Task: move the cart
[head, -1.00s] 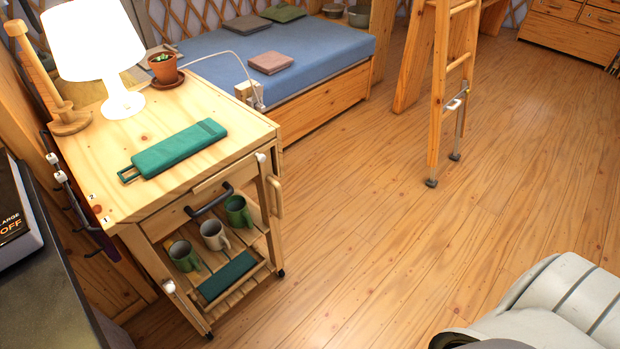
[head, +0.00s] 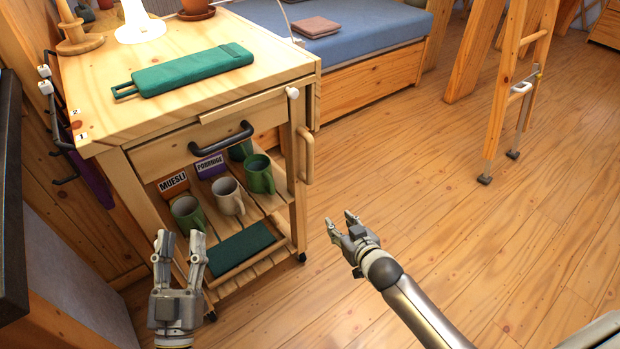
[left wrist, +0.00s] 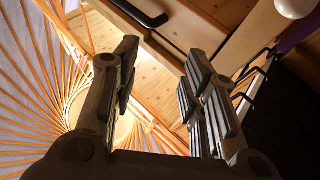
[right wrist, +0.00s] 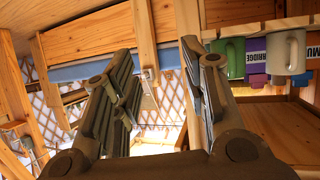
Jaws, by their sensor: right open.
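The wooden cart (head: 95,115) stands at the left of the head view, with a drawer with a dark bar handle (head: 221,137) and a slatted shelf below. A light wooden side handle (head: 305,155) is on its right side. My left gripper (head: 180,238) is open and empty in front of the cart's lower left front. It also shows open in the left wrist view (left wrist: 155,75). My right gripper (head: 341,222) is open and empty, right of the cart, lower than the side handle in the picture and apart from it. It also shows open in the right wrist view (right wrist: 160,70).
A teal case (head: 185,70), a lamp and a plant pot are on the cart top. Mugs (head: 259,174), boxes and a dark green cloth (head: 237,246) are on its shelf. A bed (head: 355,38) stands behind. A ladder (head: 510,90) is at right. Floor between is clear.

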